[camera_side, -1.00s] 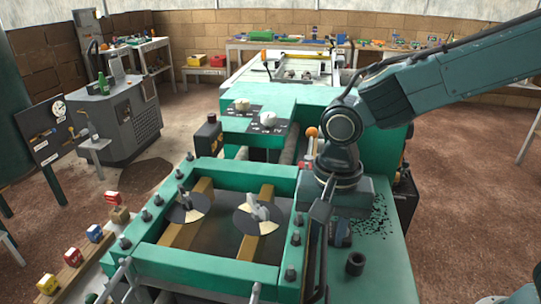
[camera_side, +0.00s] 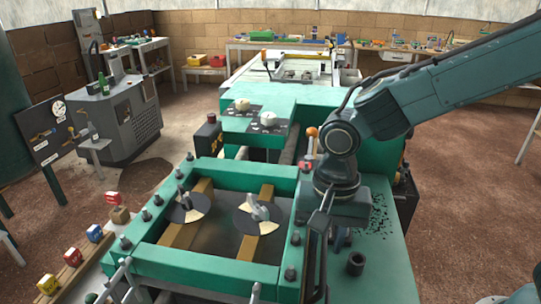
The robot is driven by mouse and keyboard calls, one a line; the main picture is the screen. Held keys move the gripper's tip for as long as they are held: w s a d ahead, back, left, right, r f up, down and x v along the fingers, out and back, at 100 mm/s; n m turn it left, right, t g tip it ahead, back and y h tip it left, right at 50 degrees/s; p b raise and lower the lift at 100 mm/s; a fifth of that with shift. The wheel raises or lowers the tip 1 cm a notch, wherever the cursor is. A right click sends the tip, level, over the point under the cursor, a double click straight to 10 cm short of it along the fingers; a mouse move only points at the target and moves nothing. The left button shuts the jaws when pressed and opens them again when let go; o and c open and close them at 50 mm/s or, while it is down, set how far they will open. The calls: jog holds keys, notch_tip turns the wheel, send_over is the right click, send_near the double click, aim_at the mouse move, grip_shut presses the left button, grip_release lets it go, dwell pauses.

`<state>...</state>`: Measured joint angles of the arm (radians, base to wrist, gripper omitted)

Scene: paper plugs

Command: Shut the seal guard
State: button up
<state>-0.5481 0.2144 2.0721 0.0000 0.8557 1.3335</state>
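A green rectangular frame (camera_side: 205,264) with bolts along its sides stands in the foreground. Inside it, two black-and-cream discs with grey handles, a left disc (camera_side: 188,207) and a right disc (camera_side: 257,215), sit over tan bars. I cannot tell which part is the seal guard. My gripper (camera_side: 318,262) hangs below my wrist, pointing down at the right side of the frame.
A green machine body (camera_side: 340,105) with two white-topped knobs stands behind the frame. An orange-tipped lever (camera_side: 311,133) rises close to my wrist. A black cylinder (camera_side: 355,263) stands on the green surface at right. Small coloured blocks (camera_side: 95,233) line a board at left.

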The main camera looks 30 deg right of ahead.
jog(key=shift+s+d+f, duration=0.1)
jog(key=shift+s+f, duration=0.05)
jog(key=shift+f, duration=1.1)
grip_shut()
jog(key=shift+r, duration=3.75)
grip_release()
dwell(0.4)
jog(key=shift+r, duration=0.1)
